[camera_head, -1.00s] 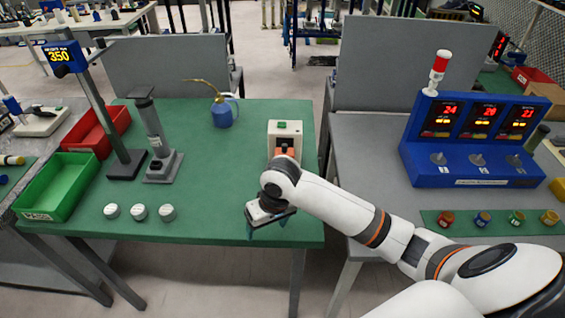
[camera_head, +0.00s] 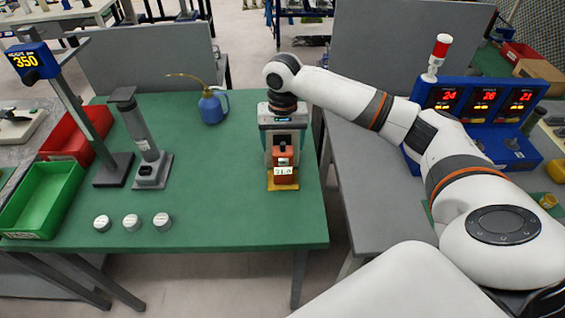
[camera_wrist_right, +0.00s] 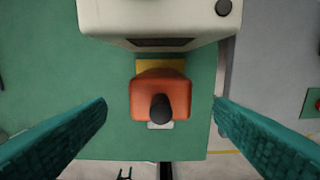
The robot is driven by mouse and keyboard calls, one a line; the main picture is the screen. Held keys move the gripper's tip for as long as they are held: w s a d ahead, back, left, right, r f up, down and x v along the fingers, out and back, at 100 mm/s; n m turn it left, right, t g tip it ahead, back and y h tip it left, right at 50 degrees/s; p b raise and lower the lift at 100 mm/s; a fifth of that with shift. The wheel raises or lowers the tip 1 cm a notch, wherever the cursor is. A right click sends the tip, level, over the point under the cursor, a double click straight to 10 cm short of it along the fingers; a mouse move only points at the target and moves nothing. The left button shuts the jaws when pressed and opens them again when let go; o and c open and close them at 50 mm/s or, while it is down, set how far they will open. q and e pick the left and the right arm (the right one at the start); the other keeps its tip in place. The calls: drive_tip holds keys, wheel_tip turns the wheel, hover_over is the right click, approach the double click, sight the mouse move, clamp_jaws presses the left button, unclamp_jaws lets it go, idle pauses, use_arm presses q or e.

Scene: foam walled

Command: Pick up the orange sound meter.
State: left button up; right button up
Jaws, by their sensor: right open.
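The orange sound meter (camera_head: 284,171) stands on a yellow patch on the green table, with a pale display low on its front. The right wrist view shows the meter (camera_wrist_right: 144,99) from above, with a dark rounded tip on top. My right gripper (camera_head: 284,149) is over and around the meter from above. Its two teal fingers are spread apart, one on each side, with green table visible between each finger and the meter in the wrist view. My left gripper is not in view.
On the green table (camera_head: 220,215) are a blue oil can (camera_head: 213,108), a grey stand (camera_head: 146,140), several white discs (camera_head: 132,221), and green (camera_head: 40,198) and red (camera_head: 75,135) bins. The table's front right is clear.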

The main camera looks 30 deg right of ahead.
sight(283, 154)
drive_tip(key=shift+w+f, duration=0.1)
drive_tip(key=shift+f, duration=0.55)
drive_tip(key=f, duration=0.2)
drive_tip(key=f+p, duration=0.1)
drive_tip(key=f, duration=0.1)
drive_tip(key=shift+w+d+f, duration=0.2)
drive_tip(key=shift+f, duration=0.35)
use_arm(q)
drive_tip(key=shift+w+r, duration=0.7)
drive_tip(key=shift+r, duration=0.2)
use_arm(e)
drive_tip(key=shift+c, duration=0.4)
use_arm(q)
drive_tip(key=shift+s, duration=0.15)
use_arm(e)
drive_tip(key=shift+r, duration=0.1)
drive_tip(key=c, duration=1.2)
